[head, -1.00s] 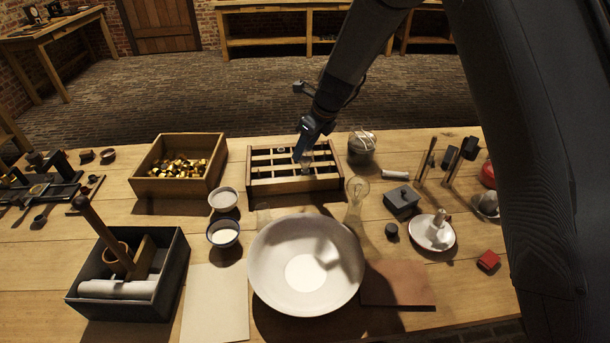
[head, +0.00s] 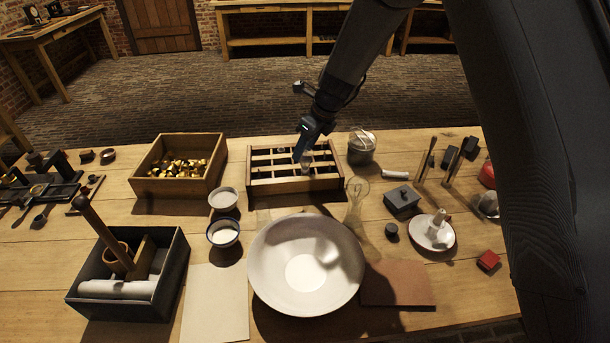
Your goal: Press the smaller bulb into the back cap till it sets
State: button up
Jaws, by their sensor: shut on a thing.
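My gripper (head: 299,154) is over the divided wooden rack (head: 295,186) at the back middle of the table. It is shut on a small pale glass piece (head: 306,162), which looks like the smaller bulb, at the rack's right-centre compartments. The fingers and bulb are tiny here, and the bulb's lower end is hidden among the dividers. I cannot tell whether it touches a cap, and I cannot make out the back cap. A clear glass vessel (head: 356,199), narrow-necked, stands upright to the right of the rack.
A lidded glass jar (head: 361,149) stands close to the rack's right. A wooden box of brass pieces (head: 179,168) is to the left. A wide white bowl (head: 264,262) and two small bowls are in front. A grey lidded box (head: 401,201) stands at right.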

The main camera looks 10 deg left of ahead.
jog(key=o, duration=1.2)
jog(key=shift+r, duration=0.1)
jog(key=b+v, duration=0.1)
jog(key=v, duration=0.5)
jog(key=shift+d+r+b, duration=0.15)
jog(key=shift+r+b, duration=0.05)
jog(key=shift+b, duration=0.1)
jog(key=s+d+r+n+h, duration=0.1)
jog(key=s+d+n, duration=0.55)
jog(key=d, duration=0.35)
jog(key=s+d+r+n+h, duration=0.2)
jog(key=s+d+n, duration=0.45)
jog(key=d, duration=0.35)
jog(key=shift+s+d+f+n+g+h+b, duration=0.15)
jog(key=shift+s+d+f+n, duration=0.35)
jog(key=shift+s+d+n, duration=1.5)
jog(key=shift+s+d+f+n+g+h+b, duration=0.15)
jog(key=shift+s+d+f+n, duration=0.35)
jog(key=shift+s+d+n, duration=1.45)
jog(key=shift+s+d+f+n+h+b, duration=0.2)
jog(key=shift+s+d+f+n, duration=0.7)
jog(key=shift+s, duration=2.15)
